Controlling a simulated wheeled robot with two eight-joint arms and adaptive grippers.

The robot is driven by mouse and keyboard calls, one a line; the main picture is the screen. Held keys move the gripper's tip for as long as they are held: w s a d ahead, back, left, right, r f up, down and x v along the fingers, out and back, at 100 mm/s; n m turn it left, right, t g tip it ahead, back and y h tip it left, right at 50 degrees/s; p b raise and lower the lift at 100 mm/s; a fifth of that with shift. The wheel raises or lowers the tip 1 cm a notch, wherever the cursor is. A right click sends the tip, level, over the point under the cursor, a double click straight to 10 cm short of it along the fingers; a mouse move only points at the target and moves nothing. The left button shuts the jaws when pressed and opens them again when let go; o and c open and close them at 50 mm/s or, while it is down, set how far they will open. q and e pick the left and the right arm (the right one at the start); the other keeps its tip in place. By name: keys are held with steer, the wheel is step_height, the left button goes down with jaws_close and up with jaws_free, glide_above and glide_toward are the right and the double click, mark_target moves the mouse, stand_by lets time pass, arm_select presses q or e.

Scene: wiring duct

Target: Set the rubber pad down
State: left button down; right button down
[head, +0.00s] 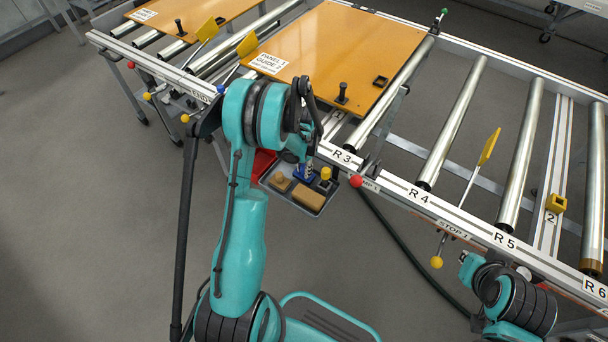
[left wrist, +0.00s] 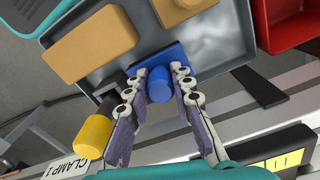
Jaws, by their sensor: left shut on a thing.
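My left gripper (head: 305,166) is over the small grey tray (head: 308,206) at the front rail. In the left wrist view its fingers (left wrist: 157,90) are shut on the round peg of a blue block (left wrist: 175,54), which I take to be the rubber pad. The blue block (head: 302,177) is at the tray's rail-side part; I cannot tell whether it touches the tray floor. A large tan block (left wrist: 92,43) and a smaller tan block (left wrist: 180,8) lie in the tray. My right arm shows at the lower right, but its gripper is not in view.
A red bin (head: 263,163) adjoins the tray; it also shows in the wrist view (left wrist: 290,22). A yellow knob (left wrist: 92,134) is close to my left fingers. The orange panel (head: 335,50) lies on the roller conveyor behind. A red ball knob (head: 356,181) is right of the tray.

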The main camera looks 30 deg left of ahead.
arm_select(q)
step_height(320, 180, down, 2)
steer(key=shift+f+b, duration=0.2)
steer(key=shift+b, duration=0.1)
steer(key=shift+r, duration=0.1)
steer(key=shift+f, duration=0.2)
steer(key=c, duration=1.3)
jaws_free()
steer(key=shift+r, duration=0.15)
